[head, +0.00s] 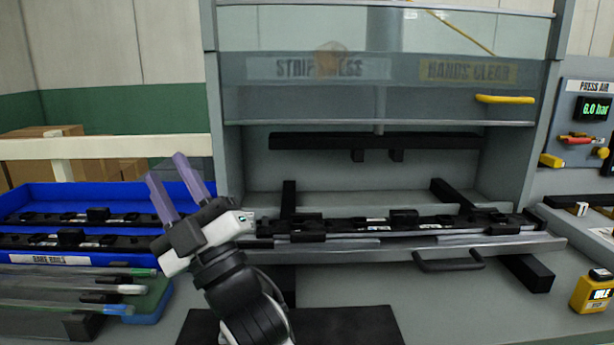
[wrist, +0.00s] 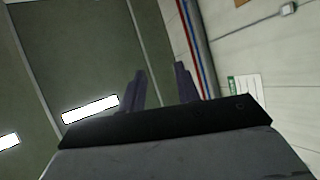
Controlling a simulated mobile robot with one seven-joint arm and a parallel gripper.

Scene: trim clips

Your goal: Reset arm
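My gripper (head: 176,186) is raised in front of the bench, with its two purple fingers pointing up and to the left. The fingers stand apart with nothing between them. In the wrist view, my gripper (wrist: 160,88) also shows its fingers apart, with only the ceiling and wall behind them. My arm rises from the bottom of the head view, and its lower part is out of frame.
A press (head: 228,150) with a raised clear guard holds a black rail (head: 372,226) on its pulled-out drawer (head: 500,245). A blue tray (head: 20,198) with black rails stands left, behind coloured strips (head: 70,289). A yellow device (head: 592,291) sits at right.

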